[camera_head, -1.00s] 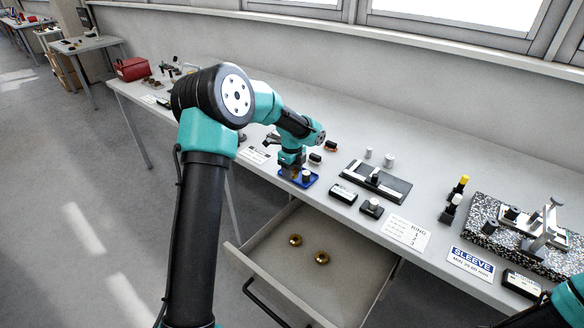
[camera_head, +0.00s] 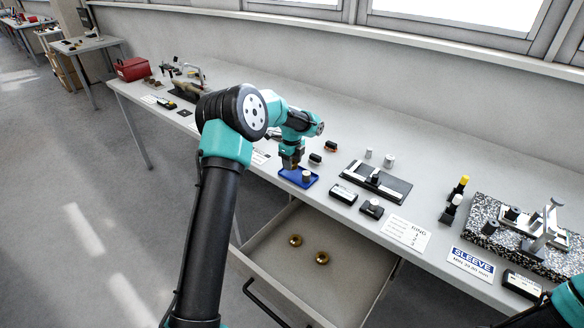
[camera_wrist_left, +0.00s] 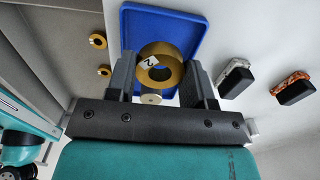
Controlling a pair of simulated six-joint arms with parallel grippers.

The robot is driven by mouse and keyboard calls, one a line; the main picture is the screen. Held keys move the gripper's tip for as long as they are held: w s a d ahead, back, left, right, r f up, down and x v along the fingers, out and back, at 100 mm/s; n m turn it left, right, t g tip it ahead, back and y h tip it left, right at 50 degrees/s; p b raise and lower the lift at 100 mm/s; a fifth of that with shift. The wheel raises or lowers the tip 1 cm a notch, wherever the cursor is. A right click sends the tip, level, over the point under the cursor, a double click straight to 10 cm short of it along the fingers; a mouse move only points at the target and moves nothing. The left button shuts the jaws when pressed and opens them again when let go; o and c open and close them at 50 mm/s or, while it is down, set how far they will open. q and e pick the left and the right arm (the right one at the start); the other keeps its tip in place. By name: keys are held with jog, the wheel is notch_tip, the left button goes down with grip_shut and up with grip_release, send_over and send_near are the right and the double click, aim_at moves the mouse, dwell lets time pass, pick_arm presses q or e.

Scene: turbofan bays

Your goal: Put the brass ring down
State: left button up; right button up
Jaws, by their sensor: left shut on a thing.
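A brass ring with a white label marked 2 (camera_wrist_left: 160,66) is between the fingers of my left gripper (camera_wrist_left: 164,82), which is shut on it. In the wrist view the ring shows against the blue tray (camera_wrist_left: 192,22). A pale cylinder (camera_wrist_left: 152,99) shows just below the ring there. In the head view my left gripper (camera_head: 291,167) is over the left part of the blue tray (camera_head: 311,184), and a grey cylinder (camera_head: 306,176) stands in the tray. I cannot tell the gap between ring and tray. My right gripper is out of view.
The open drawer (camera_head: 270,262) below the bench holds two more brass rings (camera_head: 295,240) (camera_head: 322,258). Right of the tray are small dark blocks (camera_head: 315,159), a black gauge box (camera_head: 343,194) and a dark fixture plate (camera_head: 392,186). A printed card (camera_head: 405,233) lies near the front edge.

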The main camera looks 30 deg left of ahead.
pick_arm(q)
jog(key=shift+f, duration=1.25)
jog(key=shift+f, duration=0.15)
jog(key=o, duration=0.7)
notch_tip(320, 180, up, 12)
jog(key=shift+r, duration=0.15)
